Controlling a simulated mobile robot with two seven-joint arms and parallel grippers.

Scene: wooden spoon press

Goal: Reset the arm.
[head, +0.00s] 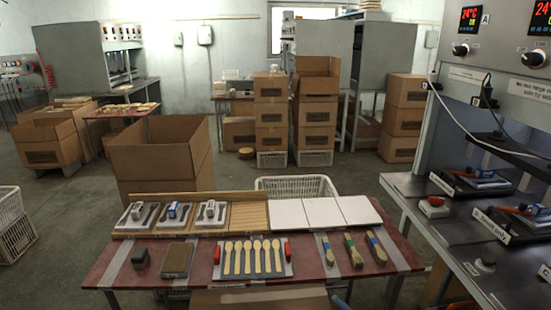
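Neither of my grippers shows in the head view, so I cannot see whether they are open or shut. A red table (130,262) stands in front of me. On it a tray (216,270) holds a row of several wooden spoons (257,257), with a red piece at each end. A wooden board (244,218) along the back edge carries several small trays with utensils (173,213).
White panels (322,212) lie at the table's back right, with a white basket (297,186) behind. A press machine (430,215) with several stations, switches and cables stands close on the right. An open cardboard box (160,155) stands behind the table.

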